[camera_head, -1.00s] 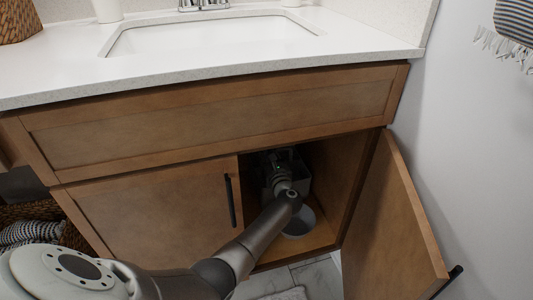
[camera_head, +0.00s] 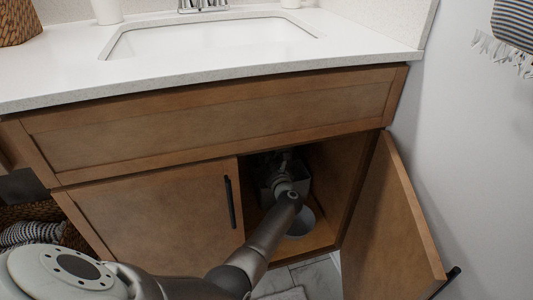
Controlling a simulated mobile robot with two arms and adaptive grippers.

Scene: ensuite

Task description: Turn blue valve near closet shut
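My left arm comes in from the lower left and reaches through the open right side of the wooden vanity cabinet (camera_head: 150,205). My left gripper (camera_head: 284,160) is inside, in the dark upper part of the opening. Its fingers are small, shaded and partly hidden by the wrist, so I cannot tell if they are open or shut. I cannot make out the blue valve; it may be hidden in the dark or behind my gripper. My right gripper is not in view.
The right cabinet door (camera_head: 390,225) stands open; the left door (camera_head: 155,210) is shut. A light round container (camera_head: 303,224) stands on the cabinet floor beside my wrist. The countertop with the sink (camera_head: 210,38) is above. A wall (camera_head: 470,150) bounds the right.

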